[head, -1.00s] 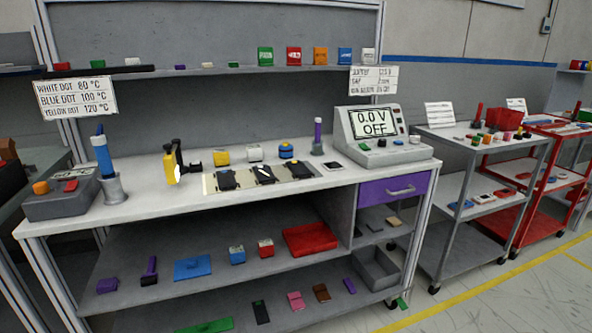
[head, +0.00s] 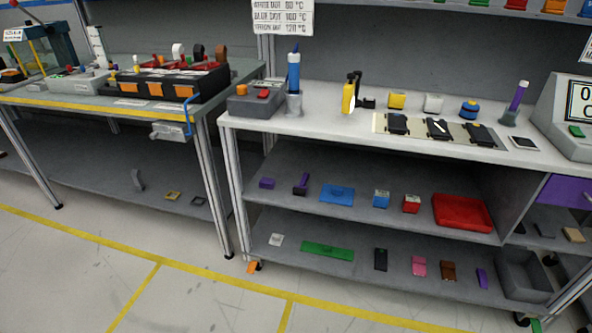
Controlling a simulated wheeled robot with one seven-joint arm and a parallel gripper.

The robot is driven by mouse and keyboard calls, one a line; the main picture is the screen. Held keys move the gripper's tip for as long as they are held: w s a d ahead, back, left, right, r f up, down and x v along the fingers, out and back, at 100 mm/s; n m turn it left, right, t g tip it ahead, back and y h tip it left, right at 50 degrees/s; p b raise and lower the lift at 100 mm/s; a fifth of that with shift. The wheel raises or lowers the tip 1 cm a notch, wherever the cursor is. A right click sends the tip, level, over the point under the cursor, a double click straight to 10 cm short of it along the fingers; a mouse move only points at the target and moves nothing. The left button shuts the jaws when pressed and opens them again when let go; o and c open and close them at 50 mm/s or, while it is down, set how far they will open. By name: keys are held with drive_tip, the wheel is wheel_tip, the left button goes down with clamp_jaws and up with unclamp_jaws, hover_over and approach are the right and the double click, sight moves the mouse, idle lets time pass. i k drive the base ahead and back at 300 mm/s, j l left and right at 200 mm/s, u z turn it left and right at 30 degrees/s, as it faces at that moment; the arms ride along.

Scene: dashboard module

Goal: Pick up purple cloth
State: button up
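Several small purple things show in the head view, and none is clearly a cloth. A flat purple piece (head: 482,278) lies on the bottom shelf, right of a brown piece. A low purple block (head: 267,183) sits at the left end of the middle shelf. A purple item with a dark base (head: 301,184) is just right of it. All are too small to tell their material. My gripper is not in view.
The grey workbench (head: 350,128) holds tools and a meter (head: 572,110) at right. A red tray (head: 462,212) is on its middle shelf, a grey bin (head: 523,275) below. Another bench (head: 110,100) stands left. The floor (head: 180,290) in front is clear, except an orange piece (head: 252,267) by the bench leg.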

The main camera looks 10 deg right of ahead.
sight(265, 183)
drive_tip(key=i+j, duration=0.1)
drive_tip(key=i, duration=0.7)
drive_tip(key=i+j, duration=0.1)
drive_tip(key=i, duration=0.7)
drive_tip(key=i+j, duration=0.1)
drive_tip(key=i, duration=0.7)
